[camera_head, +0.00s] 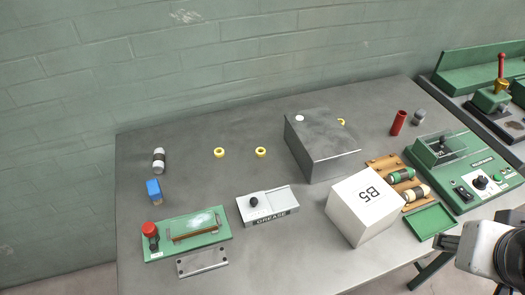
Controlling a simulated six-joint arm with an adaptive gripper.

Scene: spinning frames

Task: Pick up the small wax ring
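Two yellow rings lie flat on the grey table, a left ring (219,152) and a right ring (261,151), close to each other in size. A third yellow piece (341,122) shows at the back edge of the grey metal box, mostly hidden, so I cannot tell its full shape. I cannot tell which one is the small wax ring. My gripper (449,243) shows only as a dark part beside my white arm at the lower right, far from the rings. Its fingers cannot be made out.
The grey box (318,150) and white B5 box (362,207) stand right of the rings. A grease unit (268,205) and green tray device (190,233) sit in front. A red tube (398,123) stands at right. Bare table surrounds the two rings.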

